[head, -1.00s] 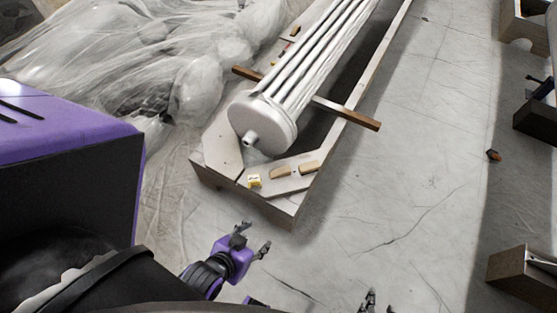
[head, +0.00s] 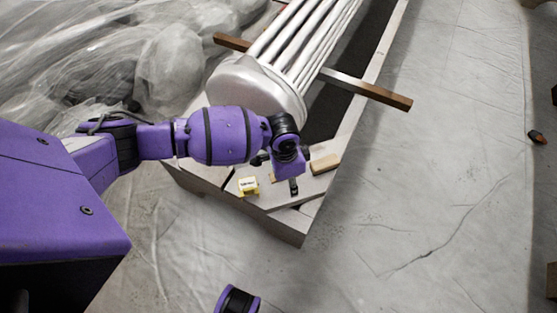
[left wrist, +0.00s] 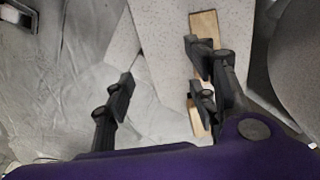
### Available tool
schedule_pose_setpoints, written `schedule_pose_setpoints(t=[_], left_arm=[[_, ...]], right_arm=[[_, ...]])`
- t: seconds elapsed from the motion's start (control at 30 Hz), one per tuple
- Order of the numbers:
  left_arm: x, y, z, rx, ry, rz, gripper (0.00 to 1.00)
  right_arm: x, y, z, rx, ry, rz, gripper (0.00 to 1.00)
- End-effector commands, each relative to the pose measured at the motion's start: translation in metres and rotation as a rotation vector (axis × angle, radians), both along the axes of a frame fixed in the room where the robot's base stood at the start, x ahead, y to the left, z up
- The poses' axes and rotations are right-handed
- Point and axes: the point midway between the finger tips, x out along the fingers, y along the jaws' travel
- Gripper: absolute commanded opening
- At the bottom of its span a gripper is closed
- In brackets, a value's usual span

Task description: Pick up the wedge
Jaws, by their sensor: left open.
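Two light wooden pieces that look like wedges lie on the corner of the pale frame (head: 222,178). In the left wrist view one wedge (left wrist: 205,24) lies beyond the fingers, and the other (left wrist: 196,120) is partly covered by the right-hand fingers. My left gripper (left wrist: 160,88) is open above the frame corner, with nothing held between its fingers. I cannot tell whether a finger touches a wedge. My right gripper is out of view.
A large ribbed metal cylinder (head: 262,85) lies in the frame, close behind my arm. A wooden bar (head: 368,88) sticks out to the right. The floor to the right is mostly clear.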

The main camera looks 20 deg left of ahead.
Motion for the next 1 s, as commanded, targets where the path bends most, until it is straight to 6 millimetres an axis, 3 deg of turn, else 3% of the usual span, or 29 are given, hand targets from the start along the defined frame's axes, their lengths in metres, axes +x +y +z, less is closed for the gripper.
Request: schedule_pose_setpoints(t=[0.03,0.1,0.23,0.63,0.9,1.0], left_arm=[[0.023,0.010,-0.003,0.034,-0.004,-0.006,0.52],[0.039,0.021,0.002,0.067,0.002,-0.007,0.52],[0.055,0.032,0.008,0.102,0.008,-0.004,0.52],[0.061,0.032,-0.024,0.108,0.006,-0.005,0.52],[0.061,0.031,-0.063,0.107,0.006,-0.005,0.52],[0.062,0.031,-0.064,0.106,0.004,-0.005,0.52]], right_arm=[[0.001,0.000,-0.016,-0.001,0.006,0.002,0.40],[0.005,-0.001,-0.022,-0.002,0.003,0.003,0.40],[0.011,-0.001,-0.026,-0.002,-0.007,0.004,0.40],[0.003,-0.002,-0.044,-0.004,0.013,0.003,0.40],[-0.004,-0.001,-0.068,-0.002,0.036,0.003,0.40],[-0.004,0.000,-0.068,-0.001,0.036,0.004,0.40]])
